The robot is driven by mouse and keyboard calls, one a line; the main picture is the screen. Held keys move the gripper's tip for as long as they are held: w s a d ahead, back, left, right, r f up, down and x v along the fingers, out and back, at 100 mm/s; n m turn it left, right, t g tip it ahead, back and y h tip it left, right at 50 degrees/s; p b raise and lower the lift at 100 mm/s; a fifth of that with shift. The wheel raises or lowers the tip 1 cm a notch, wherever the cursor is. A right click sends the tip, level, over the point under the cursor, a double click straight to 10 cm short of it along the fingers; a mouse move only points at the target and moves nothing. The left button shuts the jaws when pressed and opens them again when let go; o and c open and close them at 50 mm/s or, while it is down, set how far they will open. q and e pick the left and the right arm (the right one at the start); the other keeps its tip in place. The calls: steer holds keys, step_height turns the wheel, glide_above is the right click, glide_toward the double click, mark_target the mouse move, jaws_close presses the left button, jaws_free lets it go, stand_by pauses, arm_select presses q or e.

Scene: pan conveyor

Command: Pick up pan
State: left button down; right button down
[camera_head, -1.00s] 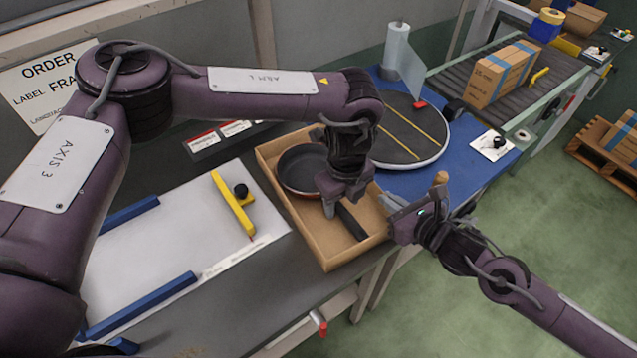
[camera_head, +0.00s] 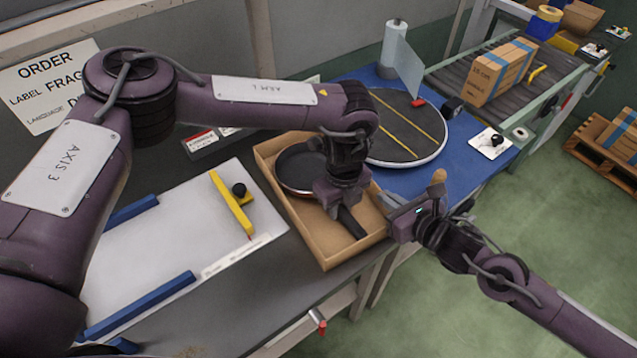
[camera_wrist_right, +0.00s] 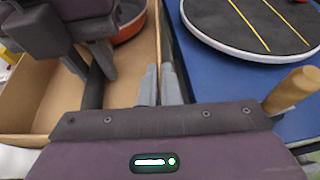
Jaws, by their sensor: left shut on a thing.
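The dark pan (camera_head: 297,168) with a reddish-brown outside lies in the open cardboard box (camera_head: 330,258), its black handle (camera_head: 353,224) pointing to the front right. My left gripper (camera_head: 334,208) reaches down into the box and is shut on the pan's handle; the fingertips are mostly hidden in the head view. The pan's reddish side also shows in the right wrist view (camera_wrist_right: 131,28). My right gripper (camera_wrist_right: 160,86) is at the box's right wall, one finger on each side of its top edge. Whether these fingers press on the wall cannot be told.
A round dark turntable (camera_head: 407,128) with yellow stripes stands behind on the blue table. A white board with blue rails (camera_head: 142,305) and a yellow piece (camera_head: 231,203) lies left of the box. A conveyor (camera_head: 520,85) carries a carton (camera_head: 498,73) at the back right.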

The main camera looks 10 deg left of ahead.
arm_select(q)
steer(key=shift+r, duration=0.15)
step_height(320, 180, up, 10)
stand_by(0.4)
arm_select(e)
steer(key=c, duration=1.6)
jaws_free()
steer(key=shift+o, duration=0.2)
steer(key=v, duration=1.2)
